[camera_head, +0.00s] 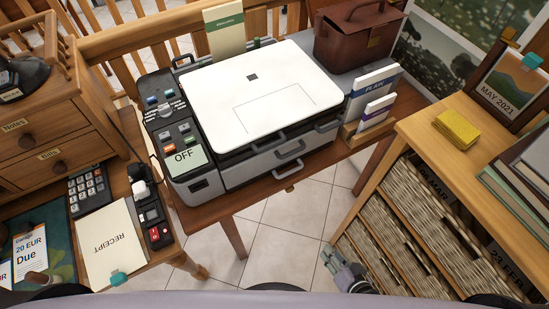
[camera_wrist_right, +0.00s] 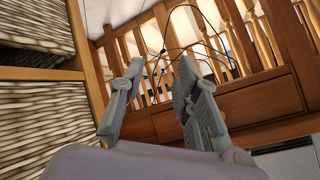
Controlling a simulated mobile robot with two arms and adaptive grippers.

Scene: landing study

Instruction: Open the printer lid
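The printer (camera_head: 220,167) stands on a wooden desk, with grey sides and front handles. Its white lid (camera_head: 262,88) lies flat and closed on top. A small screen on its control panel reads OFF (camera_head: 187,156). My right gripper (camera_head: 335,257) is low at the bottom of the head view, in front of the wicker basket shelf and well apart from the printer. In the right wrist view its two fingers (camera_wrist_right: 158,80) are spread apart with nothing between them. My left gripper is in neither view.
A brown bag (camera_head: 358,35) and upright paper packs (camera_head: 372,98) stand right of the printer. A wooden drawer unit (camera_head: 45,130), calculator (camera_head: 87,190) and receipt sheet (camera_head: 114,243) are at the left. The wicker basket shelf (camera_head: 395,230) stands right. Tiled floor (camera_head: 290,225) lies open between.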

